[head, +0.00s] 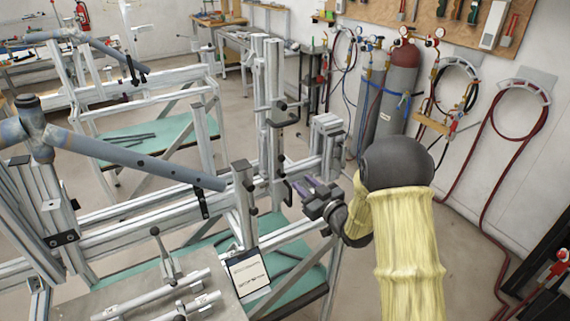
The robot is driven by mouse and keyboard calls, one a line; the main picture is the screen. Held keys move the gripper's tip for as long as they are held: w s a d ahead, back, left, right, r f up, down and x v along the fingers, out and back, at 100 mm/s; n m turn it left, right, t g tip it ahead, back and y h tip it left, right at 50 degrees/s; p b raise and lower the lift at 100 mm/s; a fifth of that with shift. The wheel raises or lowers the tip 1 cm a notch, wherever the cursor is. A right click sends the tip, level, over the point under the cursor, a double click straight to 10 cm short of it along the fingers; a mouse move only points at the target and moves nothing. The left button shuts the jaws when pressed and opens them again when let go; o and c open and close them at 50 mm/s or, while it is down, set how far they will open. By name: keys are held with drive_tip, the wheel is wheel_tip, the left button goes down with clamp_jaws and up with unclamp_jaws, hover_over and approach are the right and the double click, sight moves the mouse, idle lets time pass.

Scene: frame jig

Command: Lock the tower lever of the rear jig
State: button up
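An upright aluminium tower (272,110) stands on the nearer jig's beam, with black clamps and dark handles (283,105) on its right side. A second jig (150,95) with a similar frame stands farther back at left. I cannot tell for sure which handle is the tower lever or whether it is locked. My gripper (303,188) is right of the tower's lower part, beside the beam, pointing left. Its two purplish fingers look apart, with nothing visible between them. A dark handle (287,190) is close to the fingertips; I cannot tell whether they touch.
A blue-grey bicycle frame tube (140,158) spans the nearer jig. A small table (170,300) with rods and a sign (247,273) stands in front. Gas cylinders (398,90) and hoses line the right wall. Floor right of my arm is clear.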

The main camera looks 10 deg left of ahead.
drive_tip(key=p+x, duration=0.3)
drive_tip(key=x, duration=0.7)
drive_tip(key=shift+w+a, duration=0.25)
clamp_jaws()
